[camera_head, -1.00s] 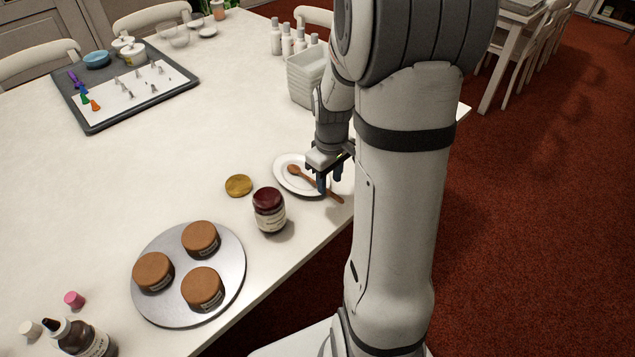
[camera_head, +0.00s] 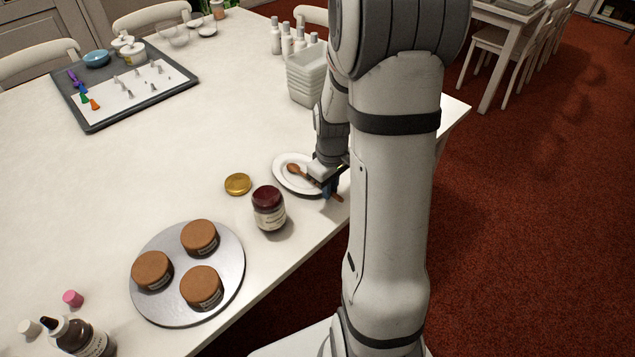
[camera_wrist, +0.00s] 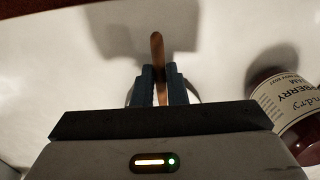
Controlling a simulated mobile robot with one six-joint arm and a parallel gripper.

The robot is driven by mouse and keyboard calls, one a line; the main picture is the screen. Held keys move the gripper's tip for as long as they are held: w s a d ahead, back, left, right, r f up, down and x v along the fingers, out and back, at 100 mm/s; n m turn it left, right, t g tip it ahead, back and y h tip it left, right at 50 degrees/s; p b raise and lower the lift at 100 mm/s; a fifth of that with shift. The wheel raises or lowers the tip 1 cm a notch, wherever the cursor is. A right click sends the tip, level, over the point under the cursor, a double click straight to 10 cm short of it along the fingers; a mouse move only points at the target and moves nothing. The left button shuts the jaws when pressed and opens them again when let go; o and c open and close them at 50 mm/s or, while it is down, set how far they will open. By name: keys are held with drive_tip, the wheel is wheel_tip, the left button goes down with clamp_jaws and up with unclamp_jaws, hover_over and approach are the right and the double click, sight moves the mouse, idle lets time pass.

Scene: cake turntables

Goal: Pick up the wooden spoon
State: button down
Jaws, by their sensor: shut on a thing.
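The wooden spoon (camera_head: 295,170) lies with its bowl over the white plate (camera_head: 281,183) and its handle sticking out past the plate's rim toward the table's front edge. My gripper (camera_head: 329,189) is low at the plate's right side, shut on the spoon's handle. In the wrist view the handle (camera_wrist: 157,45) runs between the two blue fingers of my gripper (camera_wrist: 162,84) and its end sticks out beyond them. The spoon's bowl is hidden there. I cannot tell whether the spoon still rests on the plate.
A jam jar with a dark red lid (camera_head: 268,207) stands left of my gripper, close by; it also shows in the wrist view (camera_wrist: 290,105). A gold lid (camera_head: 238,184) lies beyond it. White containers (camera_head: 305,75) stand behind. A turntable (camera_head: 225,290) carries three brown-topped jars.

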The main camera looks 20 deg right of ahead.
idle(0.3)
wheel_tip(320, 180, up, 10)
drive_tip(key=p, duration=0.1)
idle(0.3)
